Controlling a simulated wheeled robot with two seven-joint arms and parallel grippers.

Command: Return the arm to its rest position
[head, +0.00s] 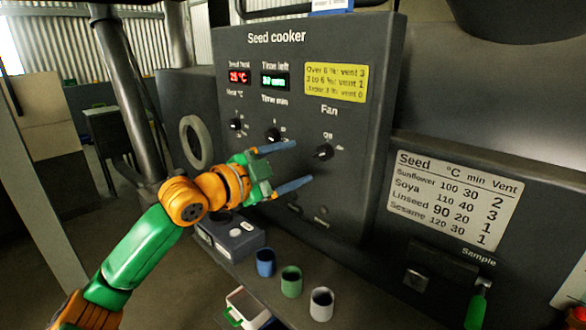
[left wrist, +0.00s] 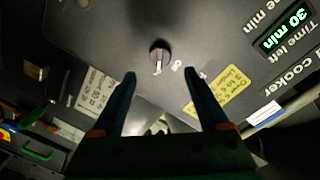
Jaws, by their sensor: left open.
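My left arm, green and orange, comes in from the lower left in the head view. Its left gripper (head: 292,165) is open, with two blue fingers apart in front of the dark seed cooker panel (head: 235,140). The fan knob (head: 323,152) is just right of the fingers. In the left wrist view the open left gripper (left wrist: 158,76) has the fan knob (left wrist: 159,54) beyond its fingertips, with nothing between the fingers. Whether a fingertip touches the panel cannot be told. My right gripper is not in view.
Blue (head: 265,262), green (head: 291,280) and white (head: 321,303) cups stand on the ledge below the panel. A grey box (head: 232,237) stands behind them, and a white tray (head: 248,308) is in front. A green handle (head: 477,305) hangs at the lower right. A grey post (head: 128,90) rises beside the arm.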

